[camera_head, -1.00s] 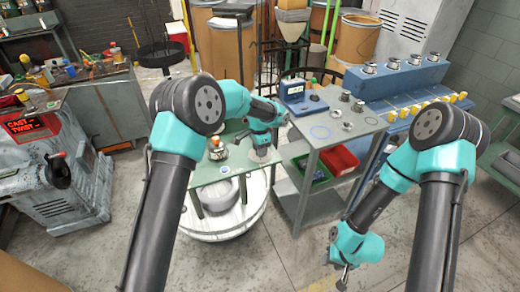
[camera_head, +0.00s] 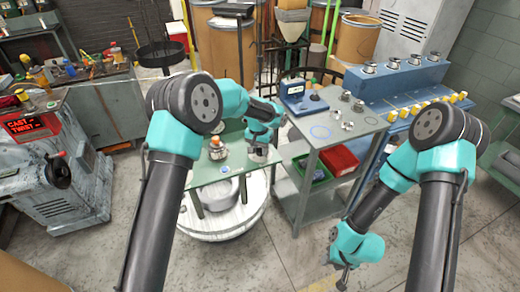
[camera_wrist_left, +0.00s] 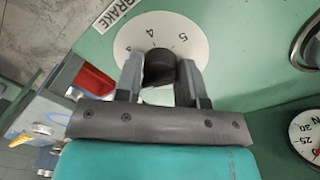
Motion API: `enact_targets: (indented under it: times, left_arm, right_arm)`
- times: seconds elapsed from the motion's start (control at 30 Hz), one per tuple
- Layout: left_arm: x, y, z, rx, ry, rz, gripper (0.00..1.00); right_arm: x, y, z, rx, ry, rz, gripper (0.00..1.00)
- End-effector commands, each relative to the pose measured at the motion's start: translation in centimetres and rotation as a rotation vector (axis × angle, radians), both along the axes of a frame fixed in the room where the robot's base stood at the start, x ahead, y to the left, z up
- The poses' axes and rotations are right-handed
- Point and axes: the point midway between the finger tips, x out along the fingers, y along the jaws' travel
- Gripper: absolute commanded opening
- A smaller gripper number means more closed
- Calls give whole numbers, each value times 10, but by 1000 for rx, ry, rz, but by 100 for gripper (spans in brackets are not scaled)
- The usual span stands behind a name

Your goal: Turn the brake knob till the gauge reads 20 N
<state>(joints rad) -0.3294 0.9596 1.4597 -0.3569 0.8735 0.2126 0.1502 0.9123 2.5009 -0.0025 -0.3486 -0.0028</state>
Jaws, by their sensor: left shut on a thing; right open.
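In the left wrist view, the black brake knob (camera_wrist_left: 159,68) stands at the centre of a white dial (camera_wrist_left: 127,38) marked 4 and 5, beside a BRAKE label (camera_wrist_left: 115,14). My left gripper (camera_wrist_left: 160,75) is shut on the knob, with one finger on each side; it also shows over the green table in the head view (camera_head: 258,155). Part of the gauge (camera_wrist_left: 307,142) shows at the right edge of the wrist view, with N, 30 and 25 visible. Its full reading is cut off. My right gripper (camera_head: 343,280) is open, low over the floor.
The green table (camera_head: 207,172) carries an orange-topped part (camera_head: 217,148). To its right, a grey cart (camera_head: 298,148) holds a blue device (camera_head: 303,98) and several small metal parts. Red (camera_head: 339,160) and green bins sit on its shelf.

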Motion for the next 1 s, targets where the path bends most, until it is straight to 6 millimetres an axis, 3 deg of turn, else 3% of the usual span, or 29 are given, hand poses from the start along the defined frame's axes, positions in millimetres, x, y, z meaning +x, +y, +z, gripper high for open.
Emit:
enact_targets:
  times: [0.6,0.63,0.87,1.0]
  left_arm:
    - [1,1,1,0,-3,60,12]
    - [1,1,1,0,-3,60,39]
    - [0,1,1,1,-1,59,61]
    - [0,0,0,0,0,59,61]
  right_arm:
    - [0,0,0,0,0,0,43]
    - [0,0,0,0,0,0,43]
    - [0,0,0,0,0,0,43]
    - [0,0,0,0,0,0,43]
